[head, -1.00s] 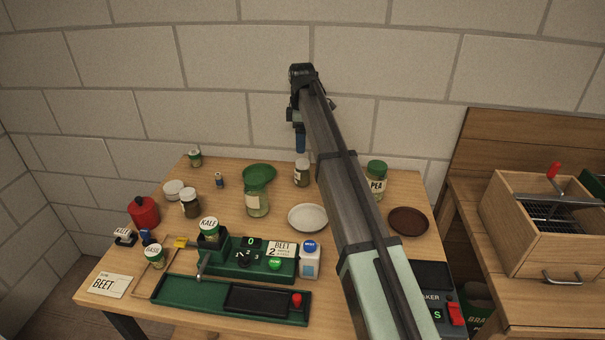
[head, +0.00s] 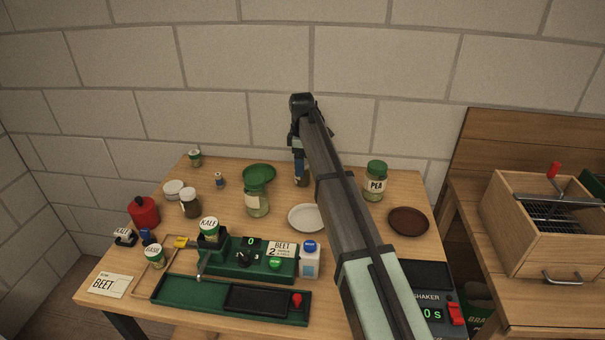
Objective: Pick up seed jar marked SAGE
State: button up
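I cannot read SAGE on any jar. A small brown jar (head: 306,178) stands at the back middle of the table, mostly hidden behind my gripper (head: 299,181). My gripper points down at this jar, its blue finger in front of it. Whether it touches the jar, and whether it is open or shut, I cannot tell. Other jars have readable labels: PEA (head: 375,182) with a green lid at the back right, KALE (head: 209,229) on the green device, and BASIL (head: 153,256) at the front left.
A larger glass jar (head: 257,203), a white dish (head: 304,217), a brown saucer (head: 408,222) and a red canister (head: 144,212) stand around. A green seeder device (head: 225,265) and a BEET card (head: 108,286) are in front. A wooden box (head: 545,225) is at right.

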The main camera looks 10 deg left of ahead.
jog(key=shift+w+f, duration=0.2)
jog(key=shift+f, duration=2.35)
jog(key=shift+c, duration=0.4)
jog(key=c, duration=1.1)
jog(key=shift+c, duration=0.2)
jog(key=shift+r, duration=0.15)
